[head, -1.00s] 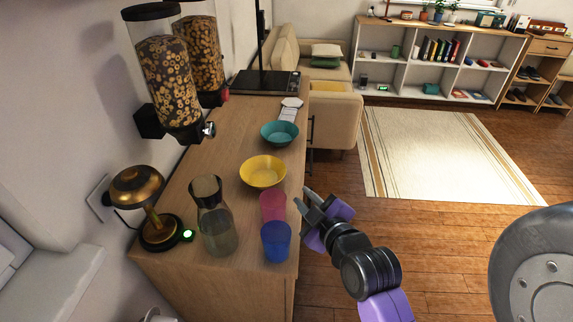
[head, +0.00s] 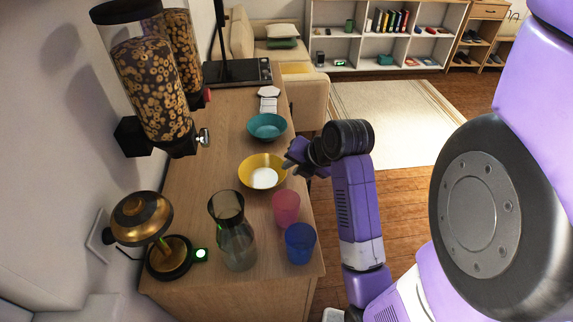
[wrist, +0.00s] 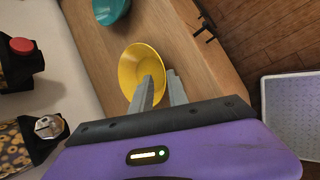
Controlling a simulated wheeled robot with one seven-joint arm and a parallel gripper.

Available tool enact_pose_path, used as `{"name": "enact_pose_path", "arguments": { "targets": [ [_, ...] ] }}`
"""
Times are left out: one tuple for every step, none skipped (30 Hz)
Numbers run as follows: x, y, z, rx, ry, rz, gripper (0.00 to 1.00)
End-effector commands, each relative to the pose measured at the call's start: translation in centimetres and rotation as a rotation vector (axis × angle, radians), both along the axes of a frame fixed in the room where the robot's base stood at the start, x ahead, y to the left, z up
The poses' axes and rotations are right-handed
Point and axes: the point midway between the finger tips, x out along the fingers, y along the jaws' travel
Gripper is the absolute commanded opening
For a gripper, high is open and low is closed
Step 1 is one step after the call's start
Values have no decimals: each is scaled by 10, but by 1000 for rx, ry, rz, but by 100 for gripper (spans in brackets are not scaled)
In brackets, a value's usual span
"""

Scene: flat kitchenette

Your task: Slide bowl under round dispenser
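The yellow bowl (head: 248,180) stands on the wooden counter, right of the dispensers and away from them. It also shows in the wrist view (wrist: 132,62). My gripper (head: 288,165) is at the bowl's right side. In the wrist view my fingers (wrist: 160,82) are apart, the left one overlapping the bowl's near rim and the right one just outside it; contact is unclear. The front dispenser (head: 145,90) is a rounded clear container of ring cereal with a silver knob (head: 203,137). A second dispenser (head: 184,45) with a red knob stands behind it, partly hidden.
A teal bowl (head: 267,127) stands behind the yellow one. A glass carafe (head: 237,245), pink cup (head: 286,208) and blue cup (head: 300,243) stand in front. A brass lamp (head: 142,218) is at front left. Counter between the yellow bowl and front dispenser is clear.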

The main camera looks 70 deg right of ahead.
Motion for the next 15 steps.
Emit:
{"name": "enact_pose_path", "arguments": {
  "targets": [
    [0, 0, 0, 0, 0, 0, 20],
    [0, 0, 0, 0, 0, -1, 20],
    [0, 0, 0, 0, 0, -1, 20],
    [0, 0, 0, 0, 0, -1, 20],
    [1, 0, -1, 0, 0, -1, 20],
    [1, 0, -2, 2, -1, -1, 20],
    [2, -1, -4, 2, -1, -1, 20],
    [3, -2, -5, 3, 0, -2, 20],
    [5, -3, -8, 2, -1, -2, 20],
    [7, -4, -11, 3, -1, -1, 20],
    [9, -5, -14, 4, 0, 0, 20],
    [11, -7, -18, 3, -1, -1, 20],
    [13, -9, -22, 4, 0, -1, 20],
    [16, -11, -26, 3, -1, -1, 20],
    [19, -13, -31, 4, 0, -1, 20]
  ]
}}
